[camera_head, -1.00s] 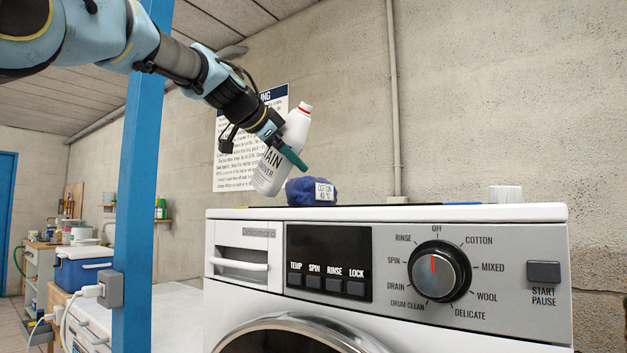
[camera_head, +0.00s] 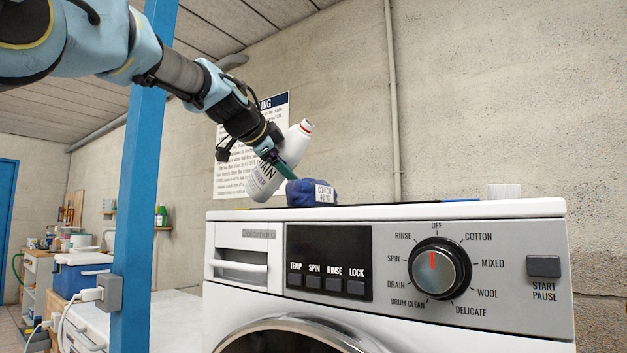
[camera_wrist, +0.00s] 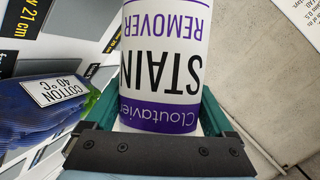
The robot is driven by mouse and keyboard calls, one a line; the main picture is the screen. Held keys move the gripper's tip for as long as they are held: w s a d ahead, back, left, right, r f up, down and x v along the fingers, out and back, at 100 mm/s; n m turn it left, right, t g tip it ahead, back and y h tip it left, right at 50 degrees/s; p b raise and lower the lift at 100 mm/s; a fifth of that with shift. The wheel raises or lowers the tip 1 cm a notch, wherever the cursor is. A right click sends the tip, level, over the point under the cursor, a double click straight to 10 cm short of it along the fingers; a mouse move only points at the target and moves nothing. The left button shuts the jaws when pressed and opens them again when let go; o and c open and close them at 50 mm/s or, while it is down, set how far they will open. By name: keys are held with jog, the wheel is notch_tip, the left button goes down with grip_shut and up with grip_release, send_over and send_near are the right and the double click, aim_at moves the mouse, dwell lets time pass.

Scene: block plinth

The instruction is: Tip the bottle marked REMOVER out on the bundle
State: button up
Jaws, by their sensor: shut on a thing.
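The white bottle (camera_head: 265,176) has a red cap or neck ring and is tilted, with its top to the upper right. In the wrist view the bottle's label (camera_wrist: 165,60) reads STAIN REMOVER, upside down. My gripper (camera_head: 277,163) is shut around the bottle, with teal fingers on both sides of it. The blue cloth bundle (camera_head: 300,192) sits on top of the washing machine, just right of the bottle's lower part. Its white tag reads COTTON 40 °C; the bundle also shows in the wrist view (camera_wrist: 40,105). The bottle's mouth is higher than the bundle.
The white washing machine (camera_head: 480,209) fills the front, with a dial and buttons. A small white ribbed object (camera_head: 503,191) stands on its top right. A blue post (camera_head: 140,200) stands left. A printed notice (camera_head: 228,170) hangs on the wall behind.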

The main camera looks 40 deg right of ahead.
aim_at(282, 177)
jog(key=shift+w, duration=0.1)
dwell(0.6)
jog(key=shift+w+a+f+m+t+b, duration=0.1)
jog(key=shift+w+f+m+t+b, duration=0.25)
jog(key=shift+f+m+t+b, duration=0.4)
jog(key=shift+w+a+f+m+t+b, duration=0.1)
jog(key=shift+w+f+m+t+b, duration=0.2)
jog(key=shift+f+m+b, duration=0.45)
dwell(3.5)
jog(key=shift+w+r+m+t+h+b, duration=0.1)
jog(key=shift+r+m+t+h+b, duration=0.25)
jog(key=shift+b, duration=1)
dwell(1.0)
